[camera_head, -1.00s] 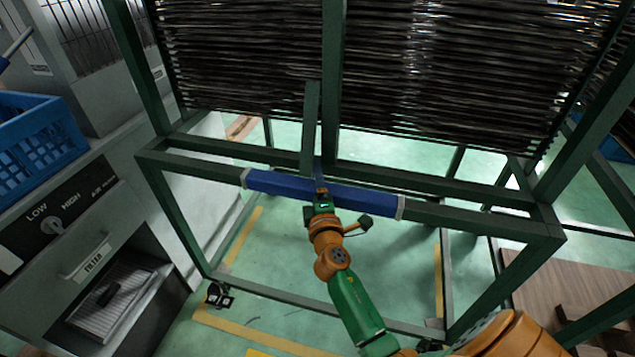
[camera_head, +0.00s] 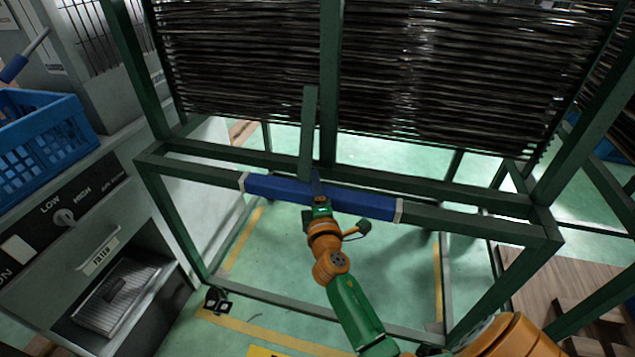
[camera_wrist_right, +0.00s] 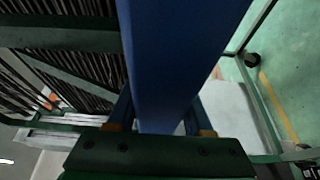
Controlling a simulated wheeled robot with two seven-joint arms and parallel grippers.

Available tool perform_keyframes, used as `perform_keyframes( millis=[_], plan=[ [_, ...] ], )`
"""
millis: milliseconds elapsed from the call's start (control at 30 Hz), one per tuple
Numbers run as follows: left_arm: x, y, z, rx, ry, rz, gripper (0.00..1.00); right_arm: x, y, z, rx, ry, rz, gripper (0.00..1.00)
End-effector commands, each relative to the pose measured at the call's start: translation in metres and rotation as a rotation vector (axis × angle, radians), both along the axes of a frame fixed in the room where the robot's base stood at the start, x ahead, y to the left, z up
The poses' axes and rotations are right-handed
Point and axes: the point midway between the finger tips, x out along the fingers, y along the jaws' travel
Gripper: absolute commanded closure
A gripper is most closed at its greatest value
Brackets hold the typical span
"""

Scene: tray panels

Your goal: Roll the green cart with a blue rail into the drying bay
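The green cart (camera_head: 455,221) is a tall metal frame in front of me, stacked with many dark racks or trays (camera_head: 250,62). Its blue rail (camera_head: 350,198) is a sleeve on the near crossbar. My right gripper (camera_head: 317,187) is at the middle of this rail. In the right wrist view the blue rail (camera_wrist_right: 180,60) runs between the two fingers (camera_wrist_right: 160,120), which close on it from both sides. A caster (camera_head: 217,300) shows at the cart's lower left. My left gripper is out of view. I cannot tell which area is the drying bay.
A grey machine (camera_head: 75,215) with a knob and a filter drawer stands close on the left. A blue crate (camera_head: 45,135) sits on it. Yellow lines (camera_head: 290,340) mark the green floor. Wooden pallets (camera_head: 565,285) lie at right, near another rack frame (camera_head: 612,190).

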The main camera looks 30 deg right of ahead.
Motion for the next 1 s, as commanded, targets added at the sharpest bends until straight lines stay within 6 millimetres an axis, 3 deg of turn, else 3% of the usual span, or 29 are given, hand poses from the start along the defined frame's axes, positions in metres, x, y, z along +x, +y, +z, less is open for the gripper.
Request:
perform_keyframes(
  millis=[67, 100, 200, 500, 800, 1000],
  plan=[
    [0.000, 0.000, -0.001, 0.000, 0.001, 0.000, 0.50, 0.000, -0.002, 0.001, -0.005, -0.003, -0.003, 1.00],
    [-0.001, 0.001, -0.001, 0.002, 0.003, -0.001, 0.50, 0.000, -0.002, 0.002, -0.006, -0.005, -0.004, 0.41],
    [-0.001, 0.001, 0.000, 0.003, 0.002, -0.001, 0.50, 0.001, -0.003, 0.004, -0.007, -0.007, -0.004, 0.19],
    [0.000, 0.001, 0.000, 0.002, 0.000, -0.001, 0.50, -0.002, -0.002, 0.005, -0.008, -0.008, -0.004, 0.19],
    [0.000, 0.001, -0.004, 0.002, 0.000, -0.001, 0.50, -0.053, 0.024, 0.001, -0.005, -0.007, -0.005, 0.19],
    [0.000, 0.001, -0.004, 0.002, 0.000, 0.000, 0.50, -0.063, 0.029, 0.003, -0.007, -0.008, -0.005, 0.19]
  ],
)
